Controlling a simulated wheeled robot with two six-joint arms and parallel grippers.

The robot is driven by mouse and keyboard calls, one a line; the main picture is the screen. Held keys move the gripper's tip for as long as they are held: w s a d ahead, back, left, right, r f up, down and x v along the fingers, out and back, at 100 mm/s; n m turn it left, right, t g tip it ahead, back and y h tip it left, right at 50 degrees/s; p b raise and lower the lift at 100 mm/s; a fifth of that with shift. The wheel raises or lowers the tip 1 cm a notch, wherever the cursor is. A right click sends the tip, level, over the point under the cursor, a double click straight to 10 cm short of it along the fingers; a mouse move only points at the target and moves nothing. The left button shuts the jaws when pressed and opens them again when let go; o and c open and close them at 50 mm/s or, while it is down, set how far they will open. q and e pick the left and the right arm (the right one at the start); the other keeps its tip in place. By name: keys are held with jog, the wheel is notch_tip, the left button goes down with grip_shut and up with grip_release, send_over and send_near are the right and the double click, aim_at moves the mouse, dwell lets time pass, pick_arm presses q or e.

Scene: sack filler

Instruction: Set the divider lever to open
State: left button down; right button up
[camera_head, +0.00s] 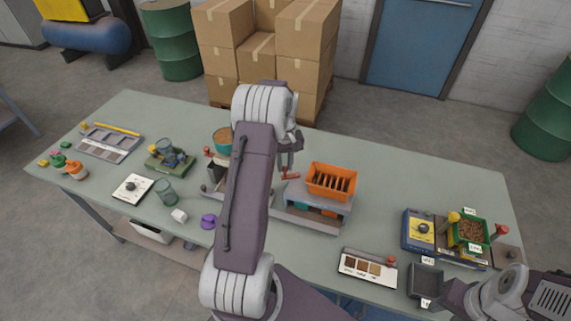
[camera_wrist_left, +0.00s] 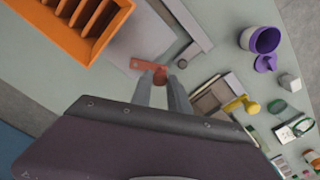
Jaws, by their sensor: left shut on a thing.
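The orange slotted divider box (camera_head: 331,182) sits on a grey stand at the middle of the table. It also shows at the upper left of the left wrist view (camera_wrist_left: 88,22). The divider lever, a red bar (camera_head: 291,176), is just left of the box. In the left wrist view the red lever (camera_wrist_left: 149,67) lies between my left fingertips. My left gripper (camera_wrist_left: 160,82) is shut on the lever's end; the arm hides part of the stand in the head view. Part of my right arm shows at the lower right of the head view, but its fingers do not.
A blue unit with a yellow knob (camera_head: 421,230) and a green bin of brown granules (camera_head: 469,232) stand at the right. A swatch board (camera_head: 368,267) and dark tray (camera_head: 425,281) lie in front. A purple cup (camera_wrist_left: 262,39) is left of the stand. The back right table is clear.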

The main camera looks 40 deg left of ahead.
aim_at(285, 168)
pick_arm(q)
jog(key=shift+w+a+m, duration=0.1)
jog(key=shift+a+m, duration=0.05)
jog(key=shift+m, duration=0.25)
jog(key=c, duration=1.3)
grip_release()
jog(key=shift+o, duration=0.2)
jog(key=shift+r, duration=0.1)
notch_tip(285, 168, up, 9)
jog(key=b, duration=0.1)
